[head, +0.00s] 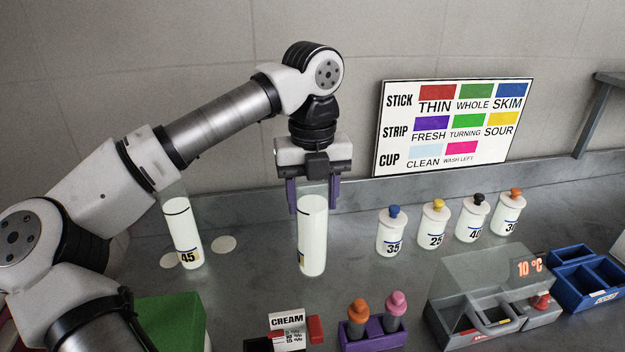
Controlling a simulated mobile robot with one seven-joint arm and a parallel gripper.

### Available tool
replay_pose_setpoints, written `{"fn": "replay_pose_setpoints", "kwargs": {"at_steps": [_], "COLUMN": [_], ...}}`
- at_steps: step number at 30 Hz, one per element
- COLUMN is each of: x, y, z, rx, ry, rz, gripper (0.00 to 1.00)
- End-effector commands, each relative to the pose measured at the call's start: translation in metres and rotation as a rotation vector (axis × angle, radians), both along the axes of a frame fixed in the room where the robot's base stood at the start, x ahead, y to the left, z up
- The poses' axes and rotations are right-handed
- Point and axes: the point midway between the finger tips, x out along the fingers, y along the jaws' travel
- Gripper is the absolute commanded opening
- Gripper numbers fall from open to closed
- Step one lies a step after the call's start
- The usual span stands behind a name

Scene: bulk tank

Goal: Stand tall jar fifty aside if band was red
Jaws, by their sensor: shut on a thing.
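My gripper (314,190) points down and is shut on the upper part of a tall clear jar (312,245) of white liquid. The jar is upright at the middle of the counter; I cannot tell whether its base touches the counter. Its label is turned to the left edge, and its number cannot be read. Another tall jar (183,235), marked 45, stands to the left. A wall chart (450,126) has a STICK row with red for THIN, green for WHOLE and blue for SKIM. I see no red band on the held jar.
Several small jars, such as the one marked 35 (391,236), stand at right. White discs (224,243) lie beside jar 45. In front are a green block (172,318), a CREAM card (288,325), a purple holder (372,338), a grey unit (490,295) reading 10 °C and blue bins (588,278).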

Motion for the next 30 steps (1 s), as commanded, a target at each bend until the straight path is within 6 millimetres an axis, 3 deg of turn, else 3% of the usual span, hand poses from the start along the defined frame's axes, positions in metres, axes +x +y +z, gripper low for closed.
{"fn": "replay_pose_setpoints", "kwargs": {"at_steps": [12,23,24,29,30], "x": [0.000,0.000,0.000,0.000,0.000], "y": [0.000,0.000,0.000,0.000,0.000], "z": [-0.040,-0.044,-0.045,-0.044,-0.044], "rx": [-0.002,-0.001,-0.001,-0.001,-0.001], "ry": [-0.001,-0.002,-0.001,0.000,0.000], "rz": [0.000,0.000,0.000,0.000,0.000], "gripper": [0.00,0.00,0.52,0.73,0.73]}}
